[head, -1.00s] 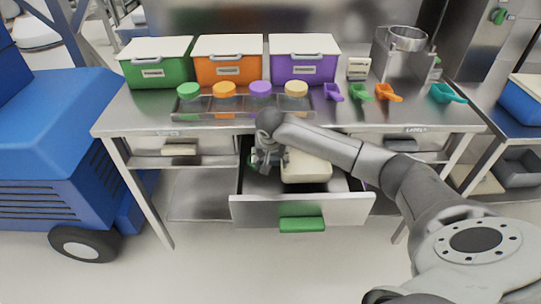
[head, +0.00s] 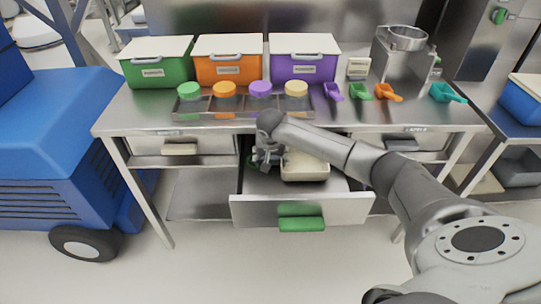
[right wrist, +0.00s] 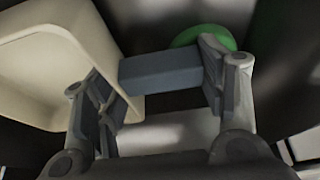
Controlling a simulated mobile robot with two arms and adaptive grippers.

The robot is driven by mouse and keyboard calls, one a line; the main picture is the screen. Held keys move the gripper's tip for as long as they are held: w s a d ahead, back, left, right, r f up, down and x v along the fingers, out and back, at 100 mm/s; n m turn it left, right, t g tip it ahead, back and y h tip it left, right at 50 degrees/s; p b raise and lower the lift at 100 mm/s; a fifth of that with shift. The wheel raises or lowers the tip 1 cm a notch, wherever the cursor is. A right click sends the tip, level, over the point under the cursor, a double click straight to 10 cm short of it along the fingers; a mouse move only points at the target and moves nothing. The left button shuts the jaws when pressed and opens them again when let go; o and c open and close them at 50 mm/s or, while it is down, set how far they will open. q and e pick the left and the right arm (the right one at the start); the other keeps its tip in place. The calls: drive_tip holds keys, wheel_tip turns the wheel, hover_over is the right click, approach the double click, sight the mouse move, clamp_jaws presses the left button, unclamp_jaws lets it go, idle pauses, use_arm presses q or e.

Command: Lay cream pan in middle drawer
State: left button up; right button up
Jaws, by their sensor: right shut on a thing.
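The cream pan (head: 308,168) lies in the open middle drawer (head: 330,208), toward the right of its inside, and looks close to level. I cannot tell if it rests on the drawer floor. In the right wrist view the pan (right wrist: 55,60) fills the upper left, with a grey handle (right wrist: 160,72) between the finger pads. My right gripper (head: 267,160) points down into the drawer, left of the pan, and is shut on the pan's handle. The arm hides part of the pan's far side. My left gripper is not in view.
A green round thing (right wrist: 205,38) lies in the drawer beyond the gripper. The drawer front has a green handle (head: 301,224). Closed drawers flank it. The bench top (head: 150,110) above holds lidded bins, a rack of jars and several scoops.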

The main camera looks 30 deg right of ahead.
drive_tip(key=o, duration=1)
drive_tip(key=shift+r, duration=0.5)
drive_tip(key=v, duration=1.2)
drive_tip(key=shift+r+p, duration=0.15)
drive_tip(key=shift+p, duration=0.15)
